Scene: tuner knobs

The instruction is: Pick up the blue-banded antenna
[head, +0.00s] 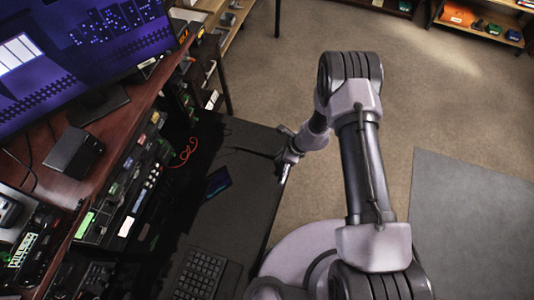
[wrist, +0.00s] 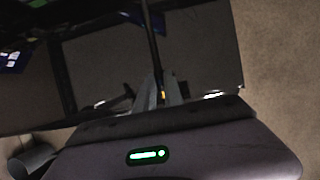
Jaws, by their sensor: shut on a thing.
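My gripper (head: 284,165) is over the right edge of the dark desk. It is shut on a thin dark rod, the antenna (head: 252,153), which sticks out to the left over the desk. In the wrist view the antenna (wrist: 152,45) runs up and away from between the fingers of my gripper (wrist: 160,92). A small orange spot shows by the fingers. I cannot make out a blue band on the rod; its gripped end is hidden by the fingers.
The dark desk (head: 245,195) holds a keyboard (head: 200,274) and a dark blue-lit flat device (head: 218,182). A red cable (head: 185,152) lies by the row of equipment on the left. A large monitor (head: 75,50) stands on the raised shelf. Open carpet lies right of the desk.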

